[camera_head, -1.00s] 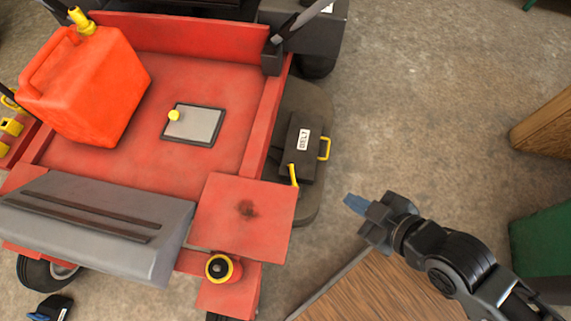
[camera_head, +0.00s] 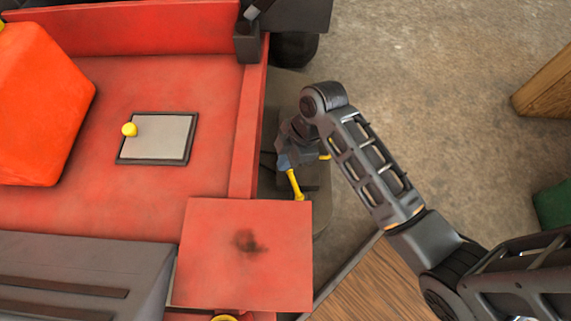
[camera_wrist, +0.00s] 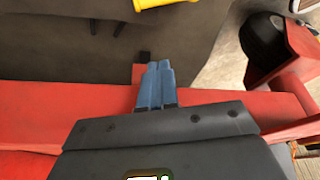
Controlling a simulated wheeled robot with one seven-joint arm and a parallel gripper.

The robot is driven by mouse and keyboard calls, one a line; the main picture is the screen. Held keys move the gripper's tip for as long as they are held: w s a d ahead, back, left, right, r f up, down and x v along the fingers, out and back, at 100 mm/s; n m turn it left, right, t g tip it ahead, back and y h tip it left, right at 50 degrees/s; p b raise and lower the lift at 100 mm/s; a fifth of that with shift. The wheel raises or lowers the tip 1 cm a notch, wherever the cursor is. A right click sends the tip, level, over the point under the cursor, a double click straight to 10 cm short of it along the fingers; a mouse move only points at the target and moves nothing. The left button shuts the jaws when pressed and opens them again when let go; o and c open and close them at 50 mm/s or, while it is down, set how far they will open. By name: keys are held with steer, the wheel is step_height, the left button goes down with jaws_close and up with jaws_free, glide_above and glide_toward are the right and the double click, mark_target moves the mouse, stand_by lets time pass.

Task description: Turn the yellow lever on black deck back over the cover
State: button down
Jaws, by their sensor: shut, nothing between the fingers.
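The yellow lever (camera_head: 295,184) stands at the near end of the black deck (camera_head: 322,205), just beyond the red side rail. The dark cover (camera_head: 313,178) on the deck is mostly hidden behind my arm; a bit of its yellow handle (camera_head: 325,157) shows. My gripper (camera_head: 284,163) is shut and empty, its blue fingertips close to the lever's upper end in the head view. Contact cannot be told. In the wrist view the shut blue fingers (camera_wrist: 158,68) point towards the deck (camera_wrist: 60,40). A yellow piece (camera_wrist: 160,3) is cut off at the top edge, apart from them.
The red rail (camera_wrist: 60,95) runs under my fingers in the wrist view. A red plate (camera_head: 246,255) lies near the lever. A hatch with a yellow knob (camera_head: 129,129) and a red can (camera_head: 40,110) are at left. Concrete floor (camera_head: 450,90) is open at right.

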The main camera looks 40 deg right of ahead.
mark_target(292, 176)
steer(key=f+b, duration=0.2)
steer(key=f, duration=0.1)
steer(key=f+b, duration=0.1)
steer(key=f, duration=0.2)
steer(key=f+b, duration=0.2)
steer(key=f, duration=0.1)
steer(key=shift+a+f+b, duration=0.25)
steer(key=shift+f+b, duration=0.05)
steer(key=shift+f, duration=0.1)
steer(key=shift+s+d, duration=0.15)
steer(key=shift+d, duration=0.4)
steer(key=shift+r, duration=0.1)
steer(key=m+p, duration=0.1)
steer(key=d+p, duration=0.1)
steer(key=p, duration=0.1)
steer(key=shift+s+r+m+t, duration=0.2)
steer(key=shift+r+m+t, duration=0.1)
steer(key=shift+m, duration=0.1)
steer(key=shift+s+d+f+m+h+p, duration=0.15)
steer(key=shift+d+m+h+p, duration=0.15)
steer(key=shift+m+p, duration=0.6)
steer(key=shift+s+d+f+m+t+p, duration=0.1)
steer(key=shift+d+f+m+t+p, duration=0.15)
steer(key=shift+m+t+p, duration=0.2)
